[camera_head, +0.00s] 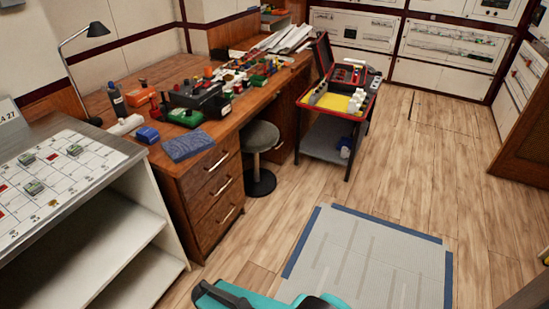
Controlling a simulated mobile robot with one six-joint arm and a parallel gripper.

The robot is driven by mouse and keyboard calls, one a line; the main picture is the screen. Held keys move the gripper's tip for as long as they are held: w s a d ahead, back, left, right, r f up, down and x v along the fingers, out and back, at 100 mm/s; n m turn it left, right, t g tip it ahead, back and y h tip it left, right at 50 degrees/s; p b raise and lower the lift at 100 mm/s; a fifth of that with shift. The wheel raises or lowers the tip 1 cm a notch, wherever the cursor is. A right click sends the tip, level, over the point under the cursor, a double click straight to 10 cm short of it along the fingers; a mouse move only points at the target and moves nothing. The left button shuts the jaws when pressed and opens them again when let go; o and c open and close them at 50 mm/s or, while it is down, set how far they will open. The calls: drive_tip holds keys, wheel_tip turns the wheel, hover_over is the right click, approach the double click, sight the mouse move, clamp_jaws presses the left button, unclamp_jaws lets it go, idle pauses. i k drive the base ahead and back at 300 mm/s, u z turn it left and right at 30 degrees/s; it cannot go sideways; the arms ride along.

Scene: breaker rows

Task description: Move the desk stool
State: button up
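The desk stool (261,137) has a round grey seat on a single post and a round black base. It stands upright on the floor, close against the front of the wooden desk (228,128). It is just right of the desk's drawers, at the knee space. I cannot tell how far under the desk top it reaches. My gripper is not in view. Teal and black parts at the bottom edge seem to be my own body, and nothing of mine touches the stool.
A dark-framed cart (331,135) with a yellow tray stands right of the stool. A grey floor mat (375,255) with blue edges lies in front. A white shelf unit (125,235) stands at left. Wooden floor is clear between the stool and the mat. The desk top is cluttered.

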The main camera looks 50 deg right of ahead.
sight(257, 136)
drive_tip(key=u, duration=0.7)
drive_tip(key=k, duration=0.1)
drive_tip(key=z, duration=2.05)
drive_tip(key=k, duration=0.95)
drive_tip(key=u, duration=0.1)
drive_tip(key=i, duration=0.9)
